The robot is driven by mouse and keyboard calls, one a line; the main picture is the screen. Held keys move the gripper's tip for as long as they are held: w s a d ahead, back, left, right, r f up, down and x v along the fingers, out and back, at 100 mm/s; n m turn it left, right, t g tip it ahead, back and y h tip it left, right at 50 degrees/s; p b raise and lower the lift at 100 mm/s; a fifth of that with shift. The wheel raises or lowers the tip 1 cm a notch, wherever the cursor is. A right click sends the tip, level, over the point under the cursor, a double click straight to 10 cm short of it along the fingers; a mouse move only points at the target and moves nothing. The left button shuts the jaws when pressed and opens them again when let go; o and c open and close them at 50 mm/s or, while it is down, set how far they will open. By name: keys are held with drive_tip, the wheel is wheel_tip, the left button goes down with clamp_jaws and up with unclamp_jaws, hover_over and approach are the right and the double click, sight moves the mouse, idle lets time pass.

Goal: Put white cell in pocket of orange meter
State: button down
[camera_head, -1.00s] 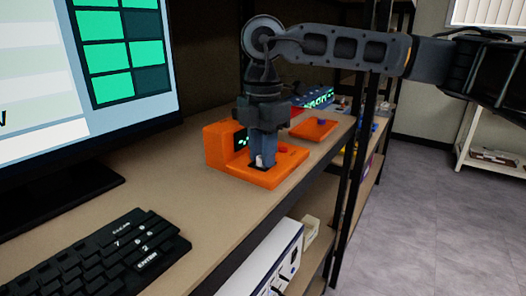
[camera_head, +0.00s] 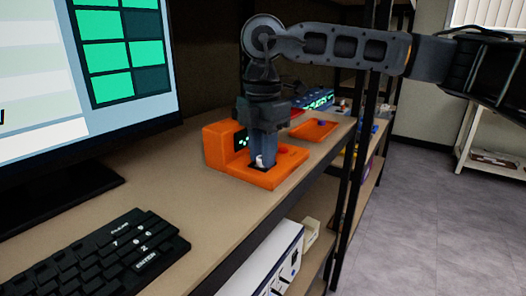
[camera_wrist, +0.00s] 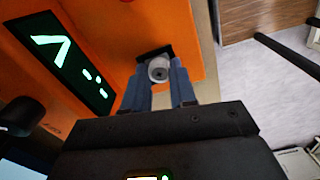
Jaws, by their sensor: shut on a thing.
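The orange meter (camera_head: 214,148) stands on the shelf, with a dark display on its upright part and a flat base in front. The display also shows in the wrist view (camera_wrist: 70,62). My gripper (camera_head: 262,158) points down over the base, with its blue fingers shut on the small white cell (camera_head: 260,160). In the wrist view the cell (camera_wrist: 158,68) is between the fingertips (camera_wrist: 160,85), at the black-edged pocket (camera_wrist: 153,53) in the orange base. The cell covers much of the pocket. I cannot tell how deep the cell sits in it.
A black keyboard (camera_head: 97,262) and a monitor (camera_head: 90,75) are on the left of the shelf top (camera_head: 165,195). An orange item (camera_head: 314,130) and a device with a lit display (camera_head: 318,101) stand behind the meter. A black shelf post (camera_head: 349,170) is at the right.

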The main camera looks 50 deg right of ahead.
drive_tip(key=shift+s+a+f, duration=0.1)
drive_tip(key=shift+a+f, duration=0.05)
drive_tip(key=shift+f, duration=0.3)
drive_tip(key=c, duration=0.8)
unclamp_jaws()
drive_tip(key=shift+r, duration=0.1)
wheel_tip(320, 180, up, 8)
drive_tip(key=shift+r, duration=0.25)
